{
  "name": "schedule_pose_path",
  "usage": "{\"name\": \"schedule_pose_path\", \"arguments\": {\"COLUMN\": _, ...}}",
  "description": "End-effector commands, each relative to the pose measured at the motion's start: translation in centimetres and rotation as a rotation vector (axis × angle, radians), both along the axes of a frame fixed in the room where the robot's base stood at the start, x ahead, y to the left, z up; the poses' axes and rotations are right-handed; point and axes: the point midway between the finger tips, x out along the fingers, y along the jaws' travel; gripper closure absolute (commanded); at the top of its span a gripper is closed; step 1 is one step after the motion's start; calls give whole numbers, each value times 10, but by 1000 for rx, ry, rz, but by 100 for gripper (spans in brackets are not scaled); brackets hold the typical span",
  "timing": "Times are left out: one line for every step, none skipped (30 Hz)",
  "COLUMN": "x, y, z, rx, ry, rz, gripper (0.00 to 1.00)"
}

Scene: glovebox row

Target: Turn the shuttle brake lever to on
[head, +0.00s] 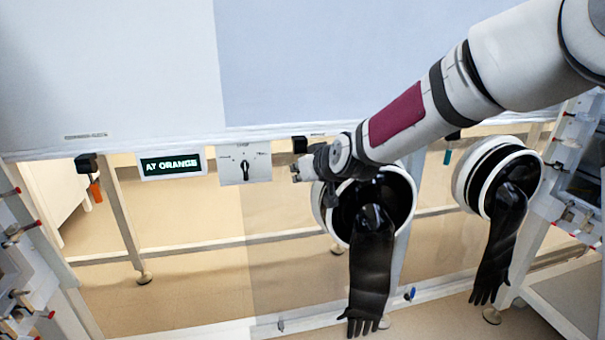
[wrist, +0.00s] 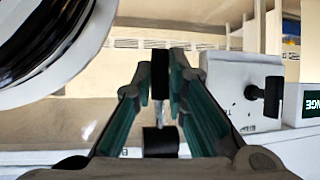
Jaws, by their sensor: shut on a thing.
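A lever with a black grip (wrist: 160,72) and a thin metal stem (wrist: 172,118) comes out of a black mount (wrist: 160,142) in the wrist view. In the head view this mount (head: 300,145) is on the lower edge of the white panel, between the selector switch and the nearer glove port. My gripper (head: 297,172) is just below it. In the wrist view my gripper (wrist: 160,85) has its teal-lined fingers on either side of the grip, shut on it. My gripper hides most of the lever in the head view. I cannot read a label naming it.
A selector switch plate (head: 244,168) and an "AT ORANGE" display (head: 172,165) are left of my gripper. An orange handle (head: 95,190) and a teal handle (head: 448,156) hang from other mounts. Glove ports (head: 404,205) (head: 530,175) with hanging black gloves (head: 371,270) stand right.

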Motion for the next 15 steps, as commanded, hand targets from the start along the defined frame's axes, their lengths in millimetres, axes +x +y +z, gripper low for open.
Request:
{"name": "schedule_pose_path", "arguments": {"x": 1, "y": -1, "z": 1, "rx": 0, "ry": -5, "rz": -2, "gripper": 100}}
{"name": "schedule_pose_path", "arguments": {"x": 1, "y": -1, "z": 1, "rx": 0, "ry": -5, "rz": -2, "gripper": 100}}
{"name": "schedule_pose_path", "arguments": {"x": 1, "y": -1, "z": 1, "rx": 0, "ry": -5, "rz": -2, "gripper": 84}}
{"name": "schedule_pose_path", "arguments": {"x": 1, "y": -1, "z": 1, "rx": 1, "ry": -4, "rz": -3, "gripper": 78}}
{"name": "schedule_pose_path", "arguments": {"x": 1, "y": -1, "z": 1, "rx": 1, "ry": -4, "rz": -3, "gripper": 71}}
{"name": "schedule_pose_path", "arguments": {"x": 1, "y": -1, "z": 1, "rx": 0, "ry": -3, "rz": -2, "gripper": 66}}
{"name": "schedule_pose_path", "arguments": {"x": 1, "y": -1, "z": 1, "rx": 0, "ry": -3, "rz": -2, "gripper": 66}}
{"name": "schedule_pose_path", "arguments": {"x": 1, "y": -1, "z": 1, "rx": 0, "ry": -3, "rz": -2, "gripper": 66}}
{"name": "schedule_pose_path", "arguments": {"x": 1, "y": -1, "z": 1, "rx": 0, "ry": -3, "rz": -2, "gripper": 66}}
{"name": "schedule_pose_path", "arguments": {"x": 1, "y": -1, "z": 1, "rx": 0, "ry": -2, "rz": -2, "gripper": 66}}
{"name": "schedule_pose_path", "arguments": {"x": 1, "y": 0, "z": 1, "rx": 0, "ry": -2, "rz": -1, "gripper": 66}}
{"name": "schedule_pose_path", "arguments": {"x": 1, "y": 0, "z": 1, "rx": 0, "ry": -2, "rz": -1, "gripper": 66}}
{"name": "schedule_pose_path", "arguments": {"x": 1, "y": 0, "z": 1, "rx": 0, "ry": -2, "rz": -1, "gripper": 66}}
{"name": "schedule_pose_path", "arguments": {"x": 1, "y": 0, "z": 1, "rx": 0, "ry": -2, "rz": -1, "gripper": 66}}
{"name": "schedule_pose_path", "arguments": {"x": 0, "y": -1, "z": 1, "rx": 0, "ry": -2, "rz": -1, "gripper": 66}}
